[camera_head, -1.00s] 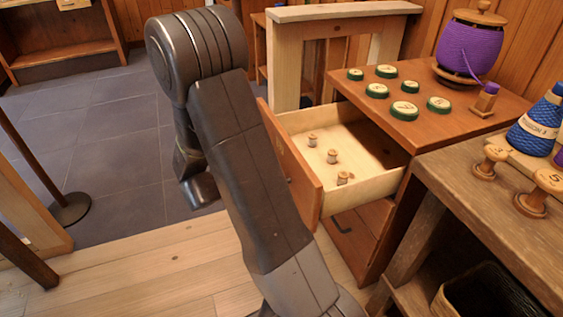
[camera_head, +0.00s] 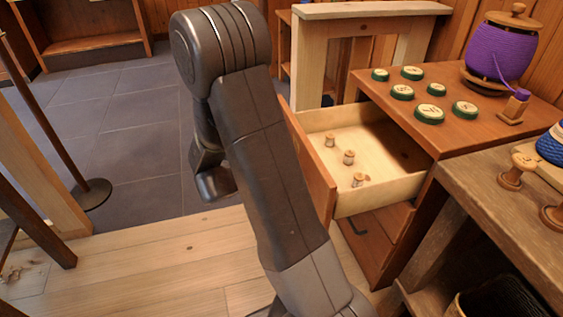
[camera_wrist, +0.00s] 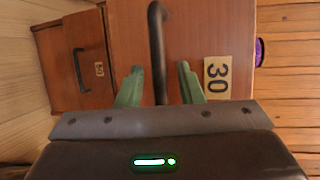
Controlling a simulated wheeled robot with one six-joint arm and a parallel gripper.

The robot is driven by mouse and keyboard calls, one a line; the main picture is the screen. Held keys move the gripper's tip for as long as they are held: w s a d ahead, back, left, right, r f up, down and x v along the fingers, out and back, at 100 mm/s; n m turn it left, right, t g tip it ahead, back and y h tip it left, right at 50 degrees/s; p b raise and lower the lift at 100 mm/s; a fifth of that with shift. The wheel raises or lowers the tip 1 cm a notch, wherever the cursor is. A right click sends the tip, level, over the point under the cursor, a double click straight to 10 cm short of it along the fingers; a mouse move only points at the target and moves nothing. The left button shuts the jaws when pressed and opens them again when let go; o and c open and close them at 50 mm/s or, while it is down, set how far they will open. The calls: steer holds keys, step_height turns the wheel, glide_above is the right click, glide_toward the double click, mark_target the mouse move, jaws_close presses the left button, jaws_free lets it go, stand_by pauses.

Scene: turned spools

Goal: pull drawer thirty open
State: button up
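Drawer thirty shows in the wrist view as a brown front (camera_wrist: 195,35) with a "30" label (camera_wrist: 217,78) and a dark bar handle (camera_wrist: 157,40). My gripper (camera_wrist: 160,69) has its two green fingers apart, one on each side of the handle, with gaps visible. In the head view a drawer (camera_head: 398,188) stands well out of the cabinet (camera_head: 450,135), with three small wooden spools inside. Its front face is turned away and partly behind my arm. My gripper's fingers are hidden there.
A lower drawer (camera_wrist: 75,65) with its own handle is shut. Green-rimmed discs (camera_head: 430,114) and a purple spool (camera_head: 500,50) stand on the cabinet. A workbench (camera_head: 490,205) is at right. A post on a round base (camera_head: 90,194) stands left; floor between is clear.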

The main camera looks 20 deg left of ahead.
steer(key=p+v, duration=0.2)
steer(key=v, duration=1.1)
steer(key=shift+s+a+p, duration=0.15)
steer(key=shift+s+p, duration=0.15)
steer(key=shift+p, duration=0.05)
steer(key=shift+r, duration=0.1)
steer(key=b+x, duration=0.2)
steer(key=x, duration=1.2)
steer(key=shift+b, duration=0.4)
